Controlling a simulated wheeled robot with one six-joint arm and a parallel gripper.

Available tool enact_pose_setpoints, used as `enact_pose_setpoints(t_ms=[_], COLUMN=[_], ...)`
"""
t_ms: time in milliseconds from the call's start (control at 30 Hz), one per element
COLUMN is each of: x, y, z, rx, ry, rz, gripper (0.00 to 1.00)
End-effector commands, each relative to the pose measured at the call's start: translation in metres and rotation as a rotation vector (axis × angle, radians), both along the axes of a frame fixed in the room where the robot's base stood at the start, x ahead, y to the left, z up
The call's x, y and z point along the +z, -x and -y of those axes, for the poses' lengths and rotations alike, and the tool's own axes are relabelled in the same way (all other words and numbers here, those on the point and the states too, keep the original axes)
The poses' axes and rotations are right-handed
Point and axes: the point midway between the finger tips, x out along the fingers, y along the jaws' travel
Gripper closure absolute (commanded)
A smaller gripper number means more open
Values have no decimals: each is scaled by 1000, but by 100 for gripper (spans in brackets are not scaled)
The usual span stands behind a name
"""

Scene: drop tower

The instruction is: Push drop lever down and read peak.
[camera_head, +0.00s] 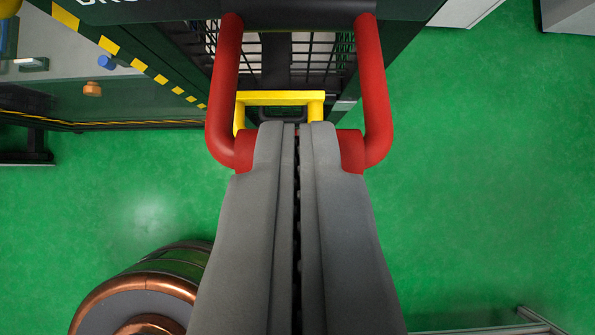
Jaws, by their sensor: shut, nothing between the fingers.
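The red lever (374,95) is a U-shaped bar on the dark drop tower (120,12), with two side arms and a cross bar at the bottom. My gripper (297,128) is shut and empty, seen from behind. Its fingertips overlap the middle of the red cross bar in the picture and hide that part. I cannot tell whether they touch it. A yellow handle-shaped frame (280,98) shows just beyond the fingertips, between the red arms. No peak readout can be made out.
Black mesh (320,55) lies behind the lever. A copper-rimmed cylinder (135,287) stands at lower left. A bench area with a blue knob (106,62) and an orange one (92,89) is at upper left. Green floor (480,180) is clear to the right.

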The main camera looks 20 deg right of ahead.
Motion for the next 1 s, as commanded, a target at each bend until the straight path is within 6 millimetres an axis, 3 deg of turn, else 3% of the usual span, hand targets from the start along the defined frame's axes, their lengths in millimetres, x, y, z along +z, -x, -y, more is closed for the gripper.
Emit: enact_pose_setpoints(t_ms=[500,1000], x=[-29,-59], y=[14,20], z=[5,7], rx=[-2,0], ry=[-92,-89], rz=[248,241], gripper=[100,100])
